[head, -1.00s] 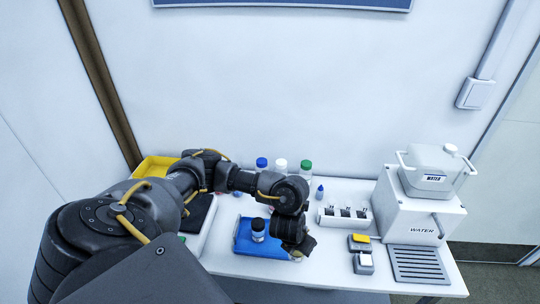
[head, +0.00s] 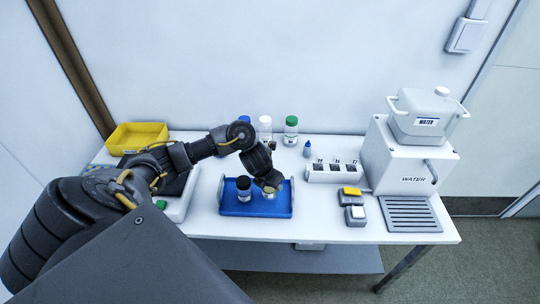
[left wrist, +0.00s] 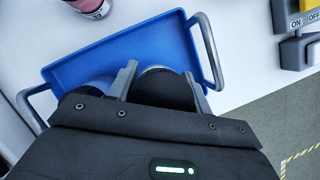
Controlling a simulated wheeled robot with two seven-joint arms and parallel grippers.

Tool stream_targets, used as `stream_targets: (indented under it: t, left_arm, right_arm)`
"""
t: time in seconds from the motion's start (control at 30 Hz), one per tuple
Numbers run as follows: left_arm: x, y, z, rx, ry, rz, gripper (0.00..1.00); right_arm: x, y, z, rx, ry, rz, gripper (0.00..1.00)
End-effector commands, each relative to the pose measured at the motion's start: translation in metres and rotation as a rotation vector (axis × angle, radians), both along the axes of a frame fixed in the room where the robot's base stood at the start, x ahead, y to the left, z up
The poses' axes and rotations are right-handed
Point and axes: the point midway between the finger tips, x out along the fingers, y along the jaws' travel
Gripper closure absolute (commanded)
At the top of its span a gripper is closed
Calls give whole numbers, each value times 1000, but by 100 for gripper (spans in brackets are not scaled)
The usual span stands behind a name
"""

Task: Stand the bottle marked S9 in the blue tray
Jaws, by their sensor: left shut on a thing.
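The blue tray (head: 257,209) lies near the table's front edge; its blue floor and grey handles also show in the left wrist view (left wrist: 115,50). A black-capped bottle (head: 244,190) stands in its left half. My left gripper (head: 269,188) is over the tray's right half, shut on a black-capped bottle (left wrist: 160,88) between its fingers. The gripper mostly hides this bottle, and I cannot tell whether it touches the tray floor. I cannot read S9 on any bottle. My right gripper is not in view.
Blue-, white- (head: 265,126) and green-capped bottles (head: 291,130) stand behind. A pink-labelled bottle (left wrist: 90,8) is at the tray's back left. A yellow bin (head: 137,137) is back left. A white rack (head: 334,172), switch boxes (head: 354,214) and water unit (head: 405,160) are right.

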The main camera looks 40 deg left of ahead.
Motion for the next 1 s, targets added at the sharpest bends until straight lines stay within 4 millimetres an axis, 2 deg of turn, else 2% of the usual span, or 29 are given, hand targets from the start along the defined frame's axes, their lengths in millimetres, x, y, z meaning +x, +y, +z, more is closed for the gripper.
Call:
stream_targets:
  t: [0.17, 0.23, 0.43, 0.77, 0.8, 0.97, 1.0]
  left_arm:
    - [2, 3, -5, -1, 0, 2, 78]
    - [4, 9, -14, 0, 2, 4, 78]
    - [4, 7, -38, -1, 1, 3, 78]
    - [4, 8, -41, 0, -2, 0, 78]
    - [4, 8, -42, 0, -1, 0, 49]
    - [4, 8, -41, 0, -1, 0, 29]
    - [4, 8, -41, 1, -1, 0, 29]
  right_arm:
    - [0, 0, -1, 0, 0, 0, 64]
    - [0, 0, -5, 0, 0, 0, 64]
    - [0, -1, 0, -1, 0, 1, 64]
    - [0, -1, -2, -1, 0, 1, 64]
    - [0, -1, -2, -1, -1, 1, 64]
    - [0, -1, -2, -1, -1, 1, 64]
    - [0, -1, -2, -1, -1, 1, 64]
